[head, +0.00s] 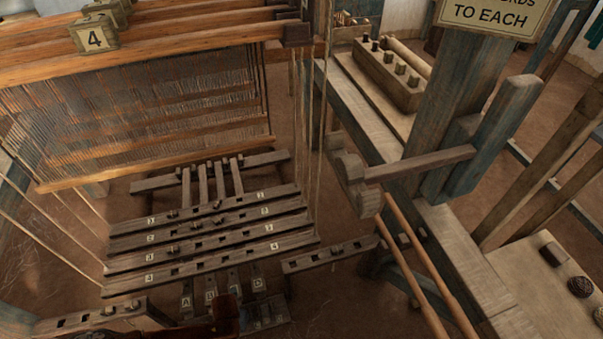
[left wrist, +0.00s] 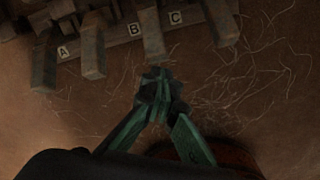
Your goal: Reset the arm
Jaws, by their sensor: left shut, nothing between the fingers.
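My left gripper (left wrist: 156,88) shows in the left wrist view with its green fingers drawn together at the tips and nothing between them. It hangs over the brown earth floor (left wrist: 270,80), below and apart from the wooden pedals marked A (left wrist: 43,62), B (left wrist: 150,38) and C (left wrist: 222,22). In the head view, a dark reddish part at the bottom edge, near the lettered pedals, may be part of my left arm; the fingers cannot be made out there. My right gripper is in neither view.
Numbered slotted bars (head: 215,228) lie under the loom's warp (head: 140,105). The lettered pedals (head: 257,282) are below them. A thick post (head: 450,100) with a sign (head: 492,14), a box of pegs (head: 385,75) and two slanted poles (head: 425,270) stand right.

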